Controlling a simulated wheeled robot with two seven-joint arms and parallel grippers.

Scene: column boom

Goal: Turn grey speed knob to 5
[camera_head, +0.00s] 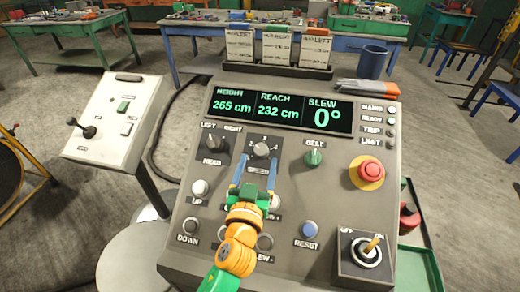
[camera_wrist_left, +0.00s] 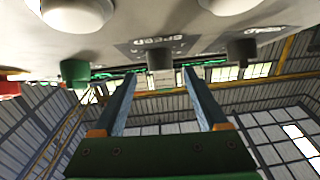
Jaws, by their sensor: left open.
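The grey speed knob (camera_head: 262,149) sits on the console face under the display, above the SPEED label. Its small scale digits and pointer are too fine to read surely. My left gripper (camera_head: 255,162) is open, its two blue fingers pointing up the panel at the knob's lower side. In the left wrist view the grey knob (camera_wrist_left: 160,80) shows between the open fingertips (camera_wrist_left: 159,72), with a gap on each side. Whether the fingers reach past the knob's face I cannot tell. My right gripper is not in view.
The dark HEAD knob (camera_head: 215,143) is left of the speed knob and the green BELT knob (camera_head: 314,157) right. A red button (camera_head: 370,171), blue RESET button (camera_head: 309,229) and key switch (camera_head: 368,250) are further right. The display (camera_head: 281,110) reads 265 cm, 232 cm, 0°.

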